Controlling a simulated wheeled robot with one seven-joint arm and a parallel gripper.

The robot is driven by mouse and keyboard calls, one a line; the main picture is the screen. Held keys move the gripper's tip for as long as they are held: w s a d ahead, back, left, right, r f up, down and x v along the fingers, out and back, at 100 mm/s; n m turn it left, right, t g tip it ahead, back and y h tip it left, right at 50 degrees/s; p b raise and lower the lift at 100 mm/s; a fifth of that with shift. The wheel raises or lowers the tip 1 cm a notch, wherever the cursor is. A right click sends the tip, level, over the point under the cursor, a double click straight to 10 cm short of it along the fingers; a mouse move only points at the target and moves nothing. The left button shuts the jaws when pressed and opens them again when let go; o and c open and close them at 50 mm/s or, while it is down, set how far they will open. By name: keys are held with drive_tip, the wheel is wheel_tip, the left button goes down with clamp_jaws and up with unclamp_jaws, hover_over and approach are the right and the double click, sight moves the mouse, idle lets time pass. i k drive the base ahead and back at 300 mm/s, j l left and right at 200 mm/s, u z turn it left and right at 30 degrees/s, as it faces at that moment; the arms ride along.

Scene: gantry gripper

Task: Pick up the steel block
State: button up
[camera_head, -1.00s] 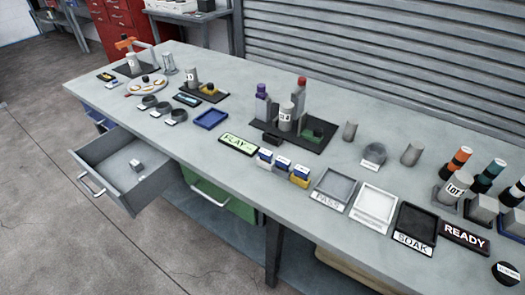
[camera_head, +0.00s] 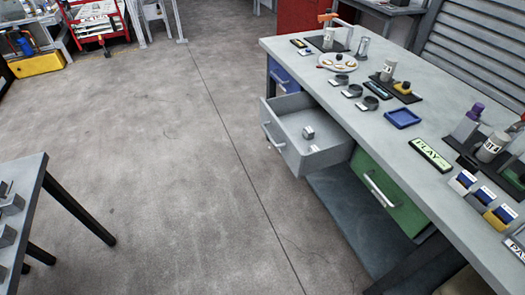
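A small grey metallic block (camera_head: 308,133) lies inside the open grey drawer (camera_head: 283,154) under the workbench. It sits on the drawer floor, towards the right end. Other grey block-like pieces (camera_head: 8,204) stand on a dark-edged table at the left edge, partly cut off. I cannot tell from the picture alone which of these is the steel block. My gripper is not in this view.
The long grey workbench (camera_head: 437,112) runs along the right, with a closed green drawer (camera_head: 383,195) below it. A blue tray (camera_head: 402,118) and several small items stand on its top. The open drawer juts into the aisle. The concrete floor (camera_head: 180,170) between the tables is clear.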

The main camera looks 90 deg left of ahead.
sight(313, 149)
drive_tip(key=u, duration=2.25)
drive_tip(key=i+j+u, duration=0.1)
drive_tip(key=i+u, duration=0.45)
drive_tip(key=j+z, duration=0.25)
drive_tip(key=j, duration=0.25)
drive_tip(key=k+j+z, duration=0.2)
drive_tip(key=j, duration=0.35)
drive_tip(key=i+j+z, duration=0.3)
drive_tip(key=i+j, duration=0.15)
drive_tip(key=j, duration=0.15)
